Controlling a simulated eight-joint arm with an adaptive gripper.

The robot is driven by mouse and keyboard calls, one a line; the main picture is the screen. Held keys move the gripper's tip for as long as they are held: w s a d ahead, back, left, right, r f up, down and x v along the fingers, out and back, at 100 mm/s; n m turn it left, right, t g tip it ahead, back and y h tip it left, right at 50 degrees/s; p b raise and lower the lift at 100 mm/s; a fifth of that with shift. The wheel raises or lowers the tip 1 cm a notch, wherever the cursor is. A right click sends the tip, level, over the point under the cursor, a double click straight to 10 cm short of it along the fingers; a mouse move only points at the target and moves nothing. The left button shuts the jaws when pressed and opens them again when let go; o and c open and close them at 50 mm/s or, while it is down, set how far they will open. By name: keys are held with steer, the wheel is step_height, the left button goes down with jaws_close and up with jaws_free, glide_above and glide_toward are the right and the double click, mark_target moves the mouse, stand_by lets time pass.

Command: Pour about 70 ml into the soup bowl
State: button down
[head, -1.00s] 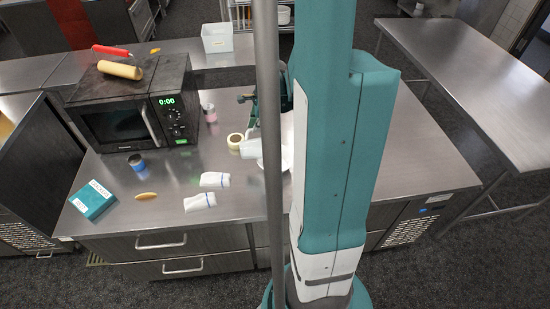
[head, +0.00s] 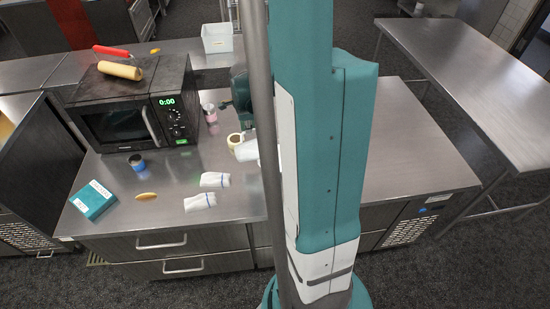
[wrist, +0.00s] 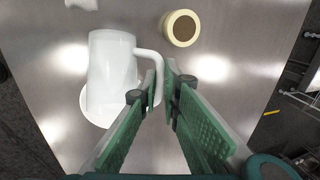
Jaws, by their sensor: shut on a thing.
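A white jug (wrist: 112,62) with a looped handle is in the wrist view, left of my gripper (wrist: 165,75). The fingers are closed on the jug's handle. In the head view the jug (head: 247,150) is partly hidden behind a grey pole, and my gripper (head: 238,97) shows just behind and above it. A white rounded rim (wrist: 100,118), apparently the soup bowl, shows at the jug's lower end in the wrist view. The jug covers much of it, and I cannot tell whether they touch. In the head view my arm hides the bowl. The liquid cannot be seen.
A cream round container with a brown centre (wrist: 180,28) stands close to the jug. The steel counter (head: 410,165) also holds a microwave (head: 125,110), a pink-banded can (head: 210,113), a blue can (head: 137,163), white cloths (head: 200,201) and a teal box (head: 93,199). Its right side is clear.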

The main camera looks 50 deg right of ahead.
steer(key=shift+w+a, duration=0.1)
stand_by(0.3)
steer(key=shift+w+a+r+g+h, duration=0.1)
steer(key=shift+w+a+g+h, duration=0.05)
steer(key=shift+w+g+h, duration=0.2)
steer(key=shift+w+a+f+g+h+b, duration=0.2)
steer(key=shift+f+g+h+b, duration=0.15)
steer(key=shift+b, duration=0.35)
steer(key=shift+w+a+f+g+h+b, duration=0.15)
steer(key=shift+f+g+h+b, duration=0.2)
steer(key=shift+b, duration=0.3)
steer(key=shift+n, duration=0.3)
steer(key=shift+r, duration=0.1)
steer(key=shift+w+a+g+h+b, duration=0.2)
steer(key=shift+g+h+b, duration=0.2)
steer(key=shift+b, duration=0.2)
